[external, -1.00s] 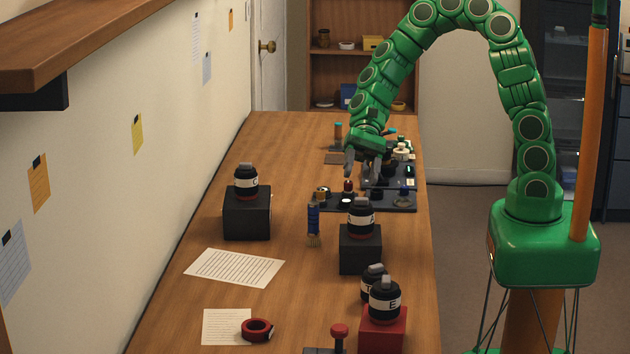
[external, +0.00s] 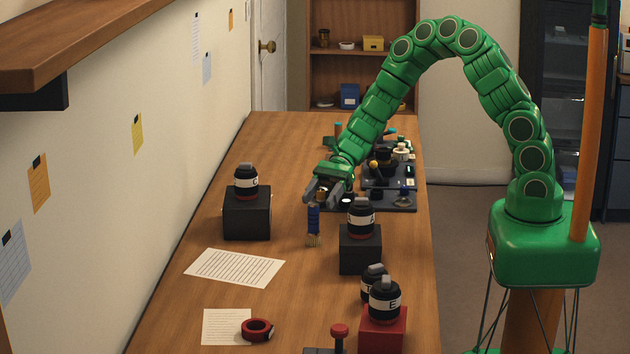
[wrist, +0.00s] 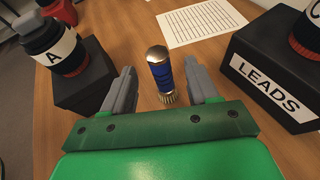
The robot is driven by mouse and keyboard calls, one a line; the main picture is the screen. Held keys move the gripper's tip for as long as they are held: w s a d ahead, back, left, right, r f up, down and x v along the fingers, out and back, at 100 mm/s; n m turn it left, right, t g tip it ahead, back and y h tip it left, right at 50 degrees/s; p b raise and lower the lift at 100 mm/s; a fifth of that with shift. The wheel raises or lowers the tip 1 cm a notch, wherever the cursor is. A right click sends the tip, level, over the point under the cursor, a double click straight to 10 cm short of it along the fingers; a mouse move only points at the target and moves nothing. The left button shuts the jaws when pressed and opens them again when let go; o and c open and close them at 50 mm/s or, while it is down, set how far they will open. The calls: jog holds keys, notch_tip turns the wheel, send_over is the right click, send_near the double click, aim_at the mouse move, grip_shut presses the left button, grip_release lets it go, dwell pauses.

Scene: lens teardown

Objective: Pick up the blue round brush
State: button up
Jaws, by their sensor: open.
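The blue round brush (external: 313,222) stands on the wooden table in the external view, with pale bristles at its lower end. In the wrist view the brush (wrist: 161,76) has a blue handle with a metallic end and lies between the lines of my two fingers. My gripper (external: 321,199) is open and empty, just behind and above the brush. In the wrist view its grey fingers (wrist: 163,90) are spread to either side of the brush. I cannot tell whether either finger touches it.
A black block with a black bottle (external: 246,181) stands left of the brush; another black block (external: 360,250) with a bottle stands close on the right. A printed sheet (external: 235,267) lies in front. A dark tray (external: 400,205) of small parts is behind right.

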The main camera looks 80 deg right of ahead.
aim_at(311, 213)
jog(key=shift+x, duration=3.1)
jog(key=shift+s, duration=0.1)
jog(key=c, duration=1)
